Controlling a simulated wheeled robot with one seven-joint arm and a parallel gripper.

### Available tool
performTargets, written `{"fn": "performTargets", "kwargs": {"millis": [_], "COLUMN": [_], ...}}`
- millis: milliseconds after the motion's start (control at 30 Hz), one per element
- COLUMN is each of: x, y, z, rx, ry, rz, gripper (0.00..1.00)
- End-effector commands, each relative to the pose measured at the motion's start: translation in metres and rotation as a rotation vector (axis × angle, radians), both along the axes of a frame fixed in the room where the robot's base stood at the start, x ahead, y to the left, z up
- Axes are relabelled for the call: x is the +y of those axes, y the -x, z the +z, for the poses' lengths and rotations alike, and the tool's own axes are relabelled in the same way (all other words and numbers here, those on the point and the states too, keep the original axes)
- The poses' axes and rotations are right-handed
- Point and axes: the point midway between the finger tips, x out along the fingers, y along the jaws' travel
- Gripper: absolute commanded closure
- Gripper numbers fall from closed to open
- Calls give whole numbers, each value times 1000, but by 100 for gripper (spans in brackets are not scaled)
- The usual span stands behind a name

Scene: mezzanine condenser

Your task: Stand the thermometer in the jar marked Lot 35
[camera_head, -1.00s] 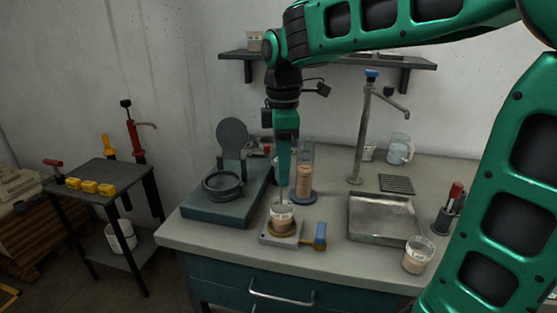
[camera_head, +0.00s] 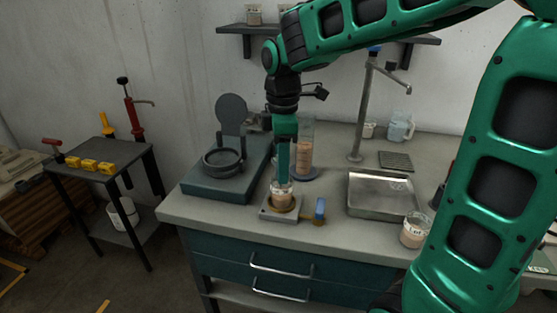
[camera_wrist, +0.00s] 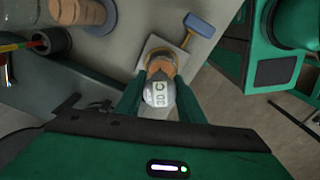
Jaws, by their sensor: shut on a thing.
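My gripper (camera_head: 282,178) is low over the bench, its green fingers pointing down at a small jar with pinkish contents (camera_head: 282,202). In the wrist view the fingers are shut on a grey rounded head with a small display, seemingly the thermometer (camera_wrist: 159,94). Its stem is hidden, so I cannot tell how deep it reaches into the jar. The jar stands on a small square base with a ring (camera_head: 279,214). I cannot read its mark. A second jar with a pinkish filling and a white label (camera_head: 414,232) stands at the bench's front right; its lettering is too small to read.
A dark teal stand with a round ring (camera_head: 222,168) is left of the gripper. A tall clear cylinder with pinkish contents (camera_head: 305,150) stands close behind it. A blue-handled part (camera_head: 320,208) juts right of the jar base. A metal sink tray (camera_head: 382,196) and tap (camera_head: 362,110) are right.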

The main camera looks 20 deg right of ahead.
Motion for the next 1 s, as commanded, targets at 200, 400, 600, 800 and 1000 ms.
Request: {"fn": "performTargets", "kwargs": {"millis": [200, 400, 600, 800, 1000], "x": [0, 0, 0, 0, 0], "y": [0, 0, 0, 0, -1], "z": [-3, -4, -4, -4, 10], "rx": [-1, -1, -1, 0, -3], "ry": [0, 0, 0, 0, 0], "rz": [0, 0, 0, 0, 0], "gripper": [90, 90, 43, 43, 43]}}
